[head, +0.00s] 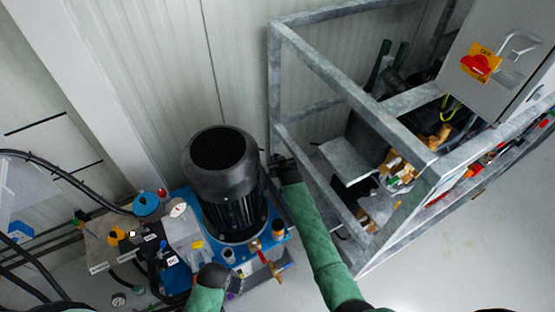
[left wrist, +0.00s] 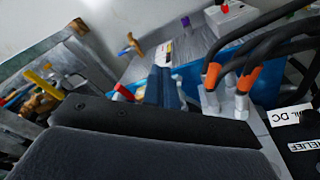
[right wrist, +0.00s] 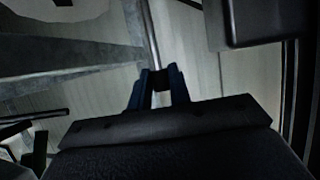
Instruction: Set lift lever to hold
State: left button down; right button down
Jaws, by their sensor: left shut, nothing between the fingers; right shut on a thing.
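My right gripper (head: 279,160) is beside the dark motor (head: 220,170), near the grey frame post. In the right wrist view its fingers (right wrist: 160,78) are shut on a thin pale rod (right wrist: 150,35); I cannot tell whether this rod is the lift lever, and its far end is out of view. My left gripper (head: 231,285) is low over the front of the blue pump unit. In the left wrist view its fingers (left wrist: 165,85) are shut and empty, beside hoses with orange fittings (left wrist: 247,80). No hold marking is readable.
A grey metal frame (head: 350,90) stands right of the motor, with a cabinet bearing a red switch (head: 480,64). A red-handled valve (head: 268,262) is at the unit's front. Gauges and black hoses (head: 60,170) crowd the left. The floor (head: 450,260) at lower right is clear.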

jog(key=c, duration=1.3)
grip_release()
pick_arm(q)
jog(key=r, duration=0.2)
jog(key=r+b, duration=0.1)
jog(key=r, duration=0.2)
jog(key=shift+d+r, duration=0.2)
jog(key=shift+r, duration=0.1)
pick_arm(e)
jog(key=v, duration=0.7)
jog(key=shift+s, duration=0.3)
pick_arm(q)
jog(key=shift+a+f, duration=0.1)
jog(key=shift+a, duration=0.1)
pick_arm(e)
jog(key=shift+d+r, duration=0.1)
jog(key=shift+r, duration=0.05)
